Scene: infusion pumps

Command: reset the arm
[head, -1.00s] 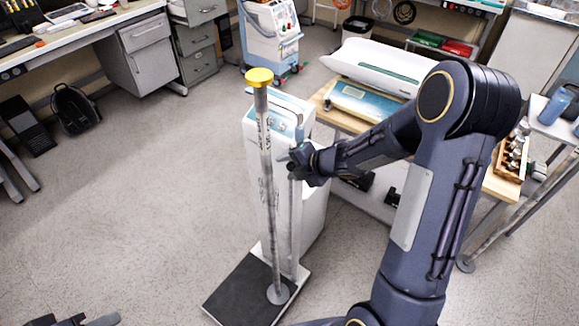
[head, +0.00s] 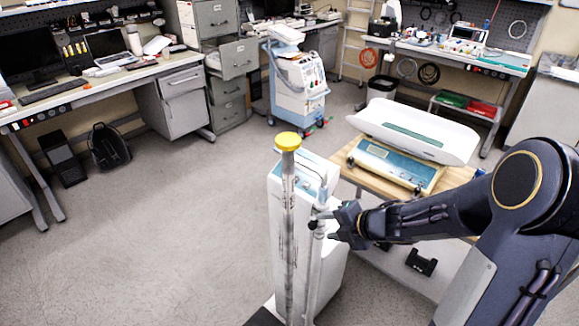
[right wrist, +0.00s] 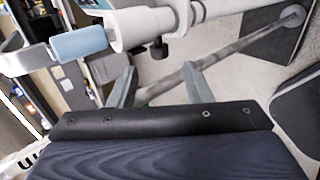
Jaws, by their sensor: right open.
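My right arm reaches in from the right in the head view. Its gripper (head: 330,220) is beside a pale upright rod (head: 313,262) on the white cabinet-like stand (head: 329,275). In the right wrist view the gripper (right wrist: 160,82) has its two fingers apart. A white tube with a grey collar (right wrist: 130,25) and a blue-grey end (right wrist: 80,43) lies just beyond the fingertips. A metal pole (right wrist: 225,58) runs behind the fingers. I cannot tell whether a finger touches either. My left gripper is out of view.
A metal pole with a yellow cap (head: 288,141) stands in front of the stand. A wooden table (head: 450,180) with a white baby scale (head: 415,130) is behind my right forearm.

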